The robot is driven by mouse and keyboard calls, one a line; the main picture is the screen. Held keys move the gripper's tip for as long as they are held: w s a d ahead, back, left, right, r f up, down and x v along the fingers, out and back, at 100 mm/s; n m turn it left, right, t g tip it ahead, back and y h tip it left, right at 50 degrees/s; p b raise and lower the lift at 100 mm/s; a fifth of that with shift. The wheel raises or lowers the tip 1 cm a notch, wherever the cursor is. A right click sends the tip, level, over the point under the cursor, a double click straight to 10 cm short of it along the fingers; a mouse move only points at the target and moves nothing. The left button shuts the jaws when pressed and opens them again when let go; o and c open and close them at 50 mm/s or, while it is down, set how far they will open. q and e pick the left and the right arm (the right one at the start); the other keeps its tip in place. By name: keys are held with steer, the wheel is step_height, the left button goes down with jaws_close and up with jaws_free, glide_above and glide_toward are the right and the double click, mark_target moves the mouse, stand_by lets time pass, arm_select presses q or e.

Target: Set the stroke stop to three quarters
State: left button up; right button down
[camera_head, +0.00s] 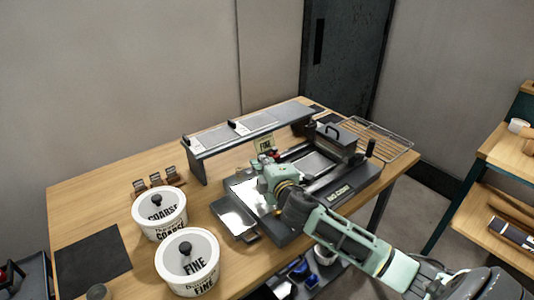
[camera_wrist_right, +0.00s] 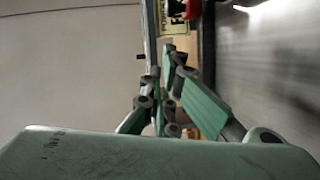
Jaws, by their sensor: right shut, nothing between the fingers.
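The dark bench machine (camera_head: 353,190) stands on the wooden table, with a light nameplate on its front edge. It has a carriage block with a black handle (camera_head: 334,133) at its far right end and an upright black knob (camera_head: 370,148) beside that. A small red part (camera_head: 266,157) shows near my gripper; a red part also shows at the top of the right wrist view (camera_wrist_right: 194,10). My right gripper (camera_head: 268,168) is shut and empty over the machine's left part. It hides what lies beneath it, and I cannot make out the stroke stop or its scale. My left gripper is not in view.
A raised grey shelf (camera_head: 205,148) runs behind the machine, with a small yellowish sign (camera_head: 264,143). White COARSE (camera_head: 160,213) and FINE (camera_head: 188,262) tubs stand at the front left. A metal tray (camera_head: 236,217) adjoins the machine. A wire rack (camera_head: 385,137) lies at the right.

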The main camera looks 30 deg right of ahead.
mark_target(277, 150)
steer(key=w+d, duration=0.2)
steer(key=w, duration=0.1)
steer(key=shift+w+d+f, duration=0.1)
steer(key=shift+d+f, duration=0.15)
steer(key=shift+f, duration=0.1)
steer(key=shift+w+d, duration=0.15)
steer(key=shift+d, duration=0.2)
steer(key=shift+w+d+f, duration=0.15)
steer(key=shift+d, duration=0.1)
steer(key=shift+w+d, duration=0.1)
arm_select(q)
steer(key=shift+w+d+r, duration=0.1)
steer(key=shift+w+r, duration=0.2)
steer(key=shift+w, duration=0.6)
arm_select(e)
steer(key=shift+w+d, duration=0.1)
steer(key=shift+d, duration=1.9)
arm_select(q)
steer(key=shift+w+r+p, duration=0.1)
steer(key=shift+p, duration=0.2)
